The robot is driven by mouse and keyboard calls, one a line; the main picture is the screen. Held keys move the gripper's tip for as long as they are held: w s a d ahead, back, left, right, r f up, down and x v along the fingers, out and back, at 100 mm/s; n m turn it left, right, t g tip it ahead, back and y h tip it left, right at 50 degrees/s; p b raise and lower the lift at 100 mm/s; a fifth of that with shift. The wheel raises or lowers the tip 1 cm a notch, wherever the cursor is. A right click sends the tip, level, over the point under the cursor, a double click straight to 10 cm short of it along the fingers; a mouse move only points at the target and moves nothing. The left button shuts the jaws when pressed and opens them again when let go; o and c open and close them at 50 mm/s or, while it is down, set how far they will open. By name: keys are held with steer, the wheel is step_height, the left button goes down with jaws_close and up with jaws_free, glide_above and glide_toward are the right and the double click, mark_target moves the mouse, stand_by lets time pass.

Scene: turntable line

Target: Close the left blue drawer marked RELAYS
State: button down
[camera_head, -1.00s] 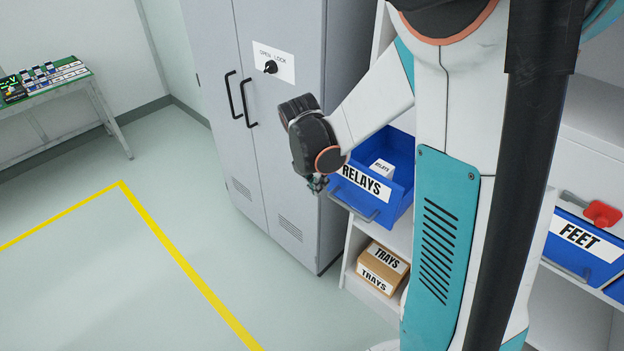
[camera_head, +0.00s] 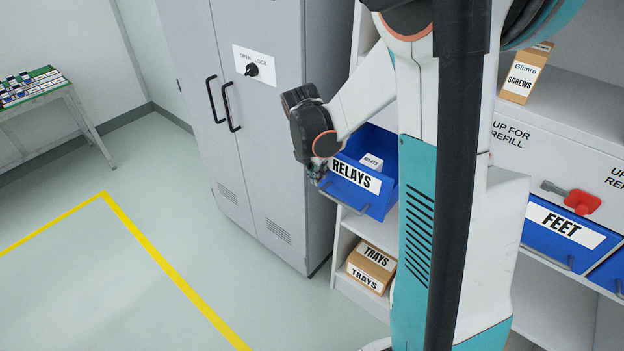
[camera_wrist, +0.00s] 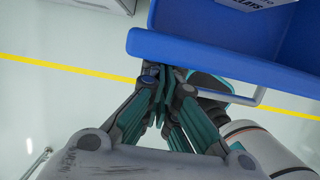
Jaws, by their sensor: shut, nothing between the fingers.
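The blue drawer marked RELAYS (camera_head: 382,204) sticks out of the white shelf, with a grey bar handle on its front. A small white box labelled RELAYS (camera_head: 371,161) lies inside it. My gripper (camera_head: 317,170) is at the left end of the drawer's front in the head view. In the wrist view, the gripper (camera_wrist: 165,85) is shut and empty, with its fingertips just by the blue drawer's lower edge (camera_wrist: 190,52) and to the left of the handle (camera_wrist: 250,100). I cannot tell whether the fingertips touch the drawer.
A grey cabinet (camera_head: 255,130) stands close on the left. A TRAYS box (camera_head: 371,265) is on the shelf below. The blue FEET drawer (camera_head: 560,232) with a red object (camera_head: 582,202) above it is on the right. The floor left of the cabinet is open.

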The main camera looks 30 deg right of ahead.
steer(key=w+d, duration=0.1)
steer(key=d, duration=0.3)
steer(key=w+d, duration=0.2)
steer(key=d, duration=0.2)
steer(key=w+d+b, duration=0.1)
steer(key=d, duration=0.3)
steer(key=shift+w+d, duration=0.2)
steer(key=shift+w, duration=0.05)
